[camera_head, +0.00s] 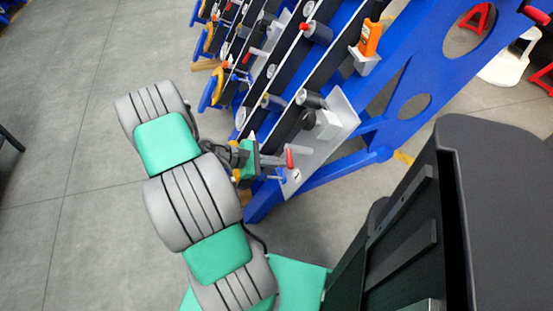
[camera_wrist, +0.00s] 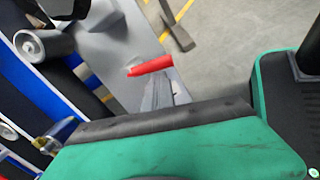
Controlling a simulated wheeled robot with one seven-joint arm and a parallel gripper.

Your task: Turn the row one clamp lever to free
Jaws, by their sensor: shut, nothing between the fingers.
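The row one clamp lever has a red handle (camera_head: 289,158) and sits on a light grey end plate (camera_head: 318,152) near a small mark that looks like a "1". In the wrist view the red handle (camera_wrist: 150,66) lies nearly level, just beyond my fingertips. My gripper (camera_head: 279,161) is at the lower end of the plate, right beside the handle. In the wrist view my gripper (camera_wrist: 164,84) has its two grey fingers together, with nothing between them. I cannot tell whether the fingertips touch the handle. The lever's pivot is not clearly visible.
A blue frame (camera_head: 390,95) carries several dark rails with rollers (camera_head: 311,98) and other red handles. An orange bottle (camera_head: 370,37) stands in a holder above. Open grey floor (camera_head: 70,100) lies left.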

